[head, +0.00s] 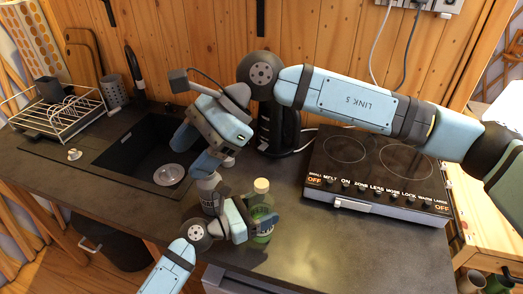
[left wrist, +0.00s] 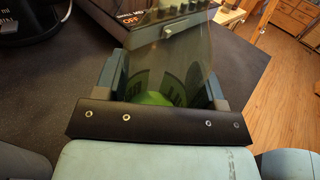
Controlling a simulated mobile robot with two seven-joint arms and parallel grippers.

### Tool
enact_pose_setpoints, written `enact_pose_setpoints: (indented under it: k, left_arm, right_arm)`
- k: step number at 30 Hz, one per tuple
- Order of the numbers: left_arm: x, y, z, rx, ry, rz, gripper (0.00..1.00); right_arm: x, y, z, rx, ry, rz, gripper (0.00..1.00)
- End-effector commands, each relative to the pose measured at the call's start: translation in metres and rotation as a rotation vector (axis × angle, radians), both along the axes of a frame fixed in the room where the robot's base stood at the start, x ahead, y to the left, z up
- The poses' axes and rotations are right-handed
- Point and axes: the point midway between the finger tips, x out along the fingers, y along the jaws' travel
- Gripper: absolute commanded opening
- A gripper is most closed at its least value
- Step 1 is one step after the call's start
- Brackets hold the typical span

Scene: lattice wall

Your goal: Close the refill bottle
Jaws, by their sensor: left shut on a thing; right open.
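A clear bottle with green contents and a pale top (head: 262,212) stands on the counter. My left gripper (head: 250,222) is shut on this bottle, with its fingers at the bottle's sides. In the left wrist view the see-through bottle (left wrist: 165,65) fills the space between my fingers (left wrist: 165,90), with green and lettering low on it. A grey-white bottle (head: 208,186) stands just left of it, partly hidden by my grippers. My right gripper (head: 208,163) is open above and behind the grey-white bottle. I cannot tell whether it touches anything.
The black sink (head: 130,155) lies to the left, with a dish rack (head: 62,112) beyond it. A dark kettle-like appliance (head: 283,128) stands behind, and a hob (head: 375,165) to the right. The counter's front edge is close to the bottles.

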Motion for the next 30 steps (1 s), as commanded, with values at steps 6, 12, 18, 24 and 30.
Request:
enact_pose_setpoints:
  k: [6, 12, 18, 24, 30]
  left_arm:
    - [0.000, 0.000, 0.000, 0.000, 0.000, 0.000, 0.00]
    - [0.000, 0.000, 0.000, 0.000, 0.000, 0.000, 0.00]
    - [0.000, 0.000, 0.000, 0.000, 0.000, 0.000, 0.00]
    - [0.000, 0.000, 0.000, 0.000, 0.000, 0.000, 0.00]
    - [0.000, 0.000, 0.000, 0.000, 0.000, 0.000, 0.00]
  right_arm:
    - [0.030, -0.056, -0.042, -0.267, -0.500, 0.437, 0.57]
    - [0.054, -0.096, -0.051, -0.462, -0.694, 0.727, 0.57]
    - [0.062, -0.110, -0.052, -0.532, -0.739, 0.830, 0.57]
    - [0.062, -0.111, -0.051, -0.533, -0.740, 0.833, 0.57]
    - [0.062, -0.110, -0.056, -0.531, -0.737, 0.832, 0.57]
